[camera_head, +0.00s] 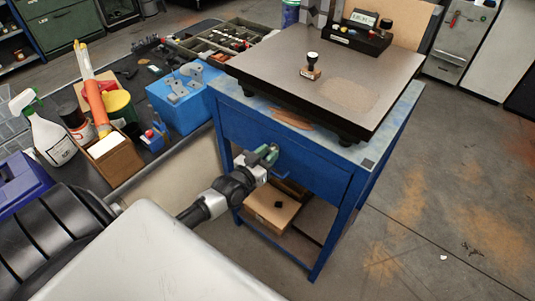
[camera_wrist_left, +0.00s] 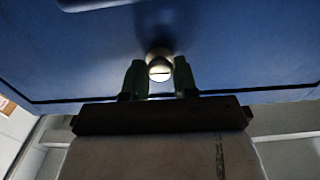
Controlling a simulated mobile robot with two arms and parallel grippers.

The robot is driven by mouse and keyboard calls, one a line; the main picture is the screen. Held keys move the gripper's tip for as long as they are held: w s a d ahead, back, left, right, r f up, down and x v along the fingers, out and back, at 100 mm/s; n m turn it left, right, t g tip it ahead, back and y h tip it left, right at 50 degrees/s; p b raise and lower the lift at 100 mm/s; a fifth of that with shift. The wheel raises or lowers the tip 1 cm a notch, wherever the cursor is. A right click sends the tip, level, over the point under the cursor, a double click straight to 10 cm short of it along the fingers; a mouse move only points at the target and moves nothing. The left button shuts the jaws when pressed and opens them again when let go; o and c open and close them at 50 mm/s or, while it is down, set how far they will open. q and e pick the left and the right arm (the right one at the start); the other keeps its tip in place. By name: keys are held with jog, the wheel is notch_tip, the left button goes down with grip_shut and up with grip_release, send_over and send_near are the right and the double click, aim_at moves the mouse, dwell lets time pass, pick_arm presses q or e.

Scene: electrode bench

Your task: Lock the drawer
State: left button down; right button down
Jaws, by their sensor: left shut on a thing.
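The blue drawer (camera_head: 315,172) sits under the top of the blue bench, and its front looks flush with the frame. My left gripper (camera_head: 270,154) is at the left part of the drawer front. In the left wrist view my left gripper (camera_wrist_left: 160,80) has its two dark green fingers on either side of a small round metal lock knob (camera_wrist_left: 160,66) and is shut on it. The knob shows a dark slot across its face. The blue drawer front (camera_wrist_left: 235,55) fills the upper part of that view. My right gripper is in neither view.
A dark surface plate (camera_head: 330,75) with a stamp (camera_head: 311,66) lies on the bench. A cardboard box (camera_head: 271,208) is on the shelf below. A cluttered workbench with a spray bottle (camera_head: 42,130) and a blue box (camera_head: 185,98) stands left. The floor on the right is free.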

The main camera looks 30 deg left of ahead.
pick_arm(q)
jog(key=m+p, duration=0.1)
jog(key=m, duration=0.2)
jog(key=shift+m+p, duration=0.3)
jog(key=shift+p, duration=0.05)
jog(key=m, duration=0.4)
jog(key=shift+m+p, duration=0.3)
jog(key=shift+p, duration=0.1)
jog(key=m, duration=0.4)
jog(key=shift+f, duration=0.1)
jog(key=shift+m+b, duration=0.8)
jog(key=shift+m, duration=2)
jog(key=c, duration=0.9)
grip_release()
